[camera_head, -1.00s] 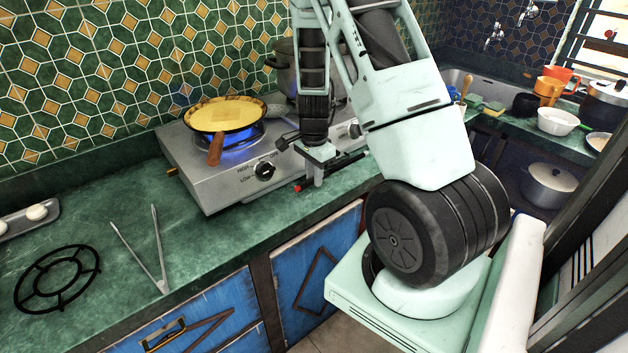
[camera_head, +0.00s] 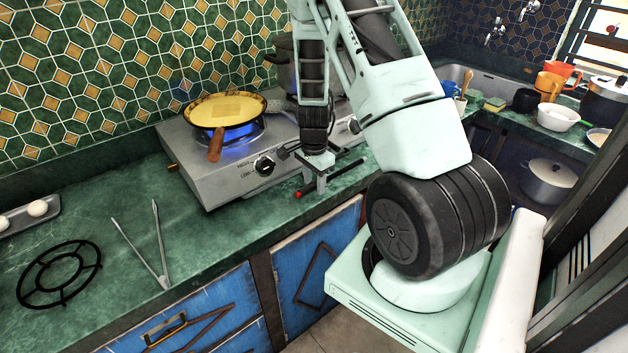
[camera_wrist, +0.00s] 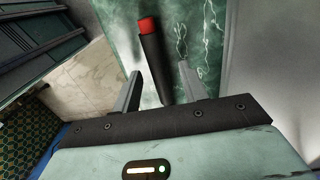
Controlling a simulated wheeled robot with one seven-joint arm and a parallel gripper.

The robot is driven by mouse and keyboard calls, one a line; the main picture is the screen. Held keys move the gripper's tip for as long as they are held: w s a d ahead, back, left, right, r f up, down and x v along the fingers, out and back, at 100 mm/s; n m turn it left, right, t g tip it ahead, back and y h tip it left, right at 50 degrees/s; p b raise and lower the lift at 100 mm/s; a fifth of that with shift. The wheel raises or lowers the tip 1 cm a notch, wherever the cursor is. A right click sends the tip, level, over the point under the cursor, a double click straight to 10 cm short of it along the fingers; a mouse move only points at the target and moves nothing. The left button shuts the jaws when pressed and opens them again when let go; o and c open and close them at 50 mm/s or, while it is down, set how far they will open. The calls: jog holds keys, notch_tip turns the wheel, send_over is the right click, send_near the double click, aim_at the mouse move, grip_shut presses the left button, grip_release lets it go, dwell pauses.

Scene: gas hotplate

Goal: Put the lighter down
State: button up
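The lighter is a thin black stick with a red end (camera_head: 298,194). It lies at the counter's front strip, just in front of the stove, its red end toward the left. My gripper (camera_head: 317,184) is right over it, low at the counter. In the wrist view, the black lighter body (camera_wrist: 153,70) is between the two fingertips of my gripper (camera_wrist: 160,70). The fingers stand apart, with a visible gap on the right side; the lighter is close to the left finger.
The gas stove (camera_head: 215,180) is behind the lighter, with a lit left burner under a pan (camera_head: 225,108). A pot (camera_head: 283,70) stands at the back. Tongs (camera_head: 160,250) and a black pan support (camera_head: 60,275) lie on the left counter (camera_head: 105,300). The counter's front edge is near.

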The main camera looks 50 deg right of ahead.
jog(key=shift+r, duration=0.1)
notch_tip(320, 180, up, 12)
jog(key=a+r+n+y, duration=0.1)
jog(key=a+r+n, duration=0.35)
jog(key=a, duration=0.75)
jog(key=a+r+n, duration=0.1)
jog(key=a+n, duration=0.6)
jog(key=a, duration=0.4)
jog(key=s+a+r+n, duration=0.2)
jog(key=s+a+n, duration=0.6)
jog(key=s+a+r+n, duration=0.1)
jog(key=s+a+n, duration=0.8)
jog(key=shift+a+r, duration=0.3)
jog(key=shift+r, duration=0.05)
jog(key=shift+s, duration=0.1)
